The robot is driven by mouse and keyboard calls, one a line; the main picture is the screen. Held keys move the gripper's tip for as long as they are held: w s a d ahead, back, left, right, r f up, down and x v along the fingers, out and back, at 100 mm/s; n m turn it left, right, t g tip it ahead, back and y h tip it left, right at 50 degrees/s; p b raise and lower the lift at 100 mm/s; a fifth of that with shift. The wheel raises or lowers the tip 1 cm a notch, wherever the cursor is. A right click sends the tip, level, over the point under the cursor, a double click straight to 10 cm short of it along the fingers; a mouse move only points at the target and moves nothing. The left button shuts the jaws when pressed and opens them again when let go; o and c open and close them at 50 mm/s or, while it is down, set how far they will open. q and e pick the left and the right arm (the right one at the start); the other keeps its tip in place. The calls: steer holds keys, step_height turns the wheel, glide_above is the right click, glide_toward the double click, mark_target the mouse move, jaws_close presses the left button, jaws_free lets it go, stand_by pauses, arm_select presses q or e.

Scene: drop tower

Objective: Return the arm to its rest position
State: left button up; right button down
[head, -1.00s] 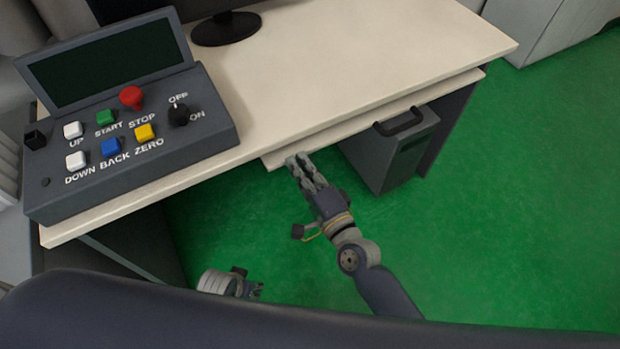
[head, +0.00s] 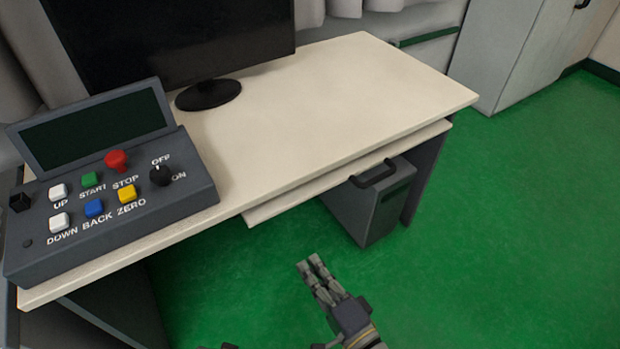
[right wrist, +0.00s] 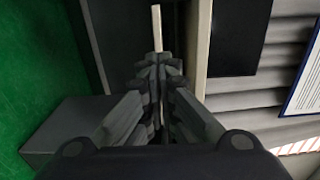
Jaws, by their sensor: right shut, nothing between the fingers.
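My right gripper (head: 314,266) is in the lower middle of the head view, over the green floor and in front of the desk. Its fingers are shut with nothing between them. The right wrist view shows the same gripper (right wrist: 160,65) from behind, its fingers pointing toward the desk edge. In the head view it stands apart from the desk and the control box. My left gripper cannot be made out; only a small dark part shows at the bottom edge.
A cream desk (head: 330,95) carries a control box (head: 190,190) with coloured buttons, and a monitor (head: 180,40). A grey computer case (head: 375,205) stands under the desk. A grey cabinet (head: 510,50) is at the back right. Green floor (head: 500,240) is clear on the right.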

steer(key=s+d+f+n+g+h, duration=0.25)
steer(key=d+f+n, duration=0.2)
steer(key=f, duration=0.45)
steer(key=s+d+f+n+g+h, duration=0.25)
steer(key=d+f+g, duration=0.2)
steer(key=f, duration=0.35)
steer(key=s+d+f+n+g+h, duration=0.2)
steer(key=d+f+n+h, duration=0.15)
steer(key=d+f, duration=0.4)
steer(key=s+d+f+n+g+h, duration=0.2)
steer(key=s+d+f+n+g, duration=0.1)
steer(key=s+d+f, duration=0.35)
arm_select(q)
steer(key=s+a+p, duration=0.1)
steer(key=s+p, duration=0.7)
steer(key=s, duration=0.1)
steer(key=s+a+f+g+p, duration=0.1)
steer(key=s+a+p, duration=0.1)
steer(key=s+p, duration=0.6)
steer(key=shift+s+f+p, duration=0.3)
steer(key=shift+s+p, duration=0.1)
steer(key=shift+s, duration=0.1)
arm_select(e)
steer(key=s+d+g, duration=0.1)
steer(key=s+d, duration=0.1)
steer(key=s, duration=1.6)
steer(key=shift+d+f+g, duration=0.15)
steer(key=shift+f+g, duration=0.15)
steer(key=shift+f, duration=0.15)
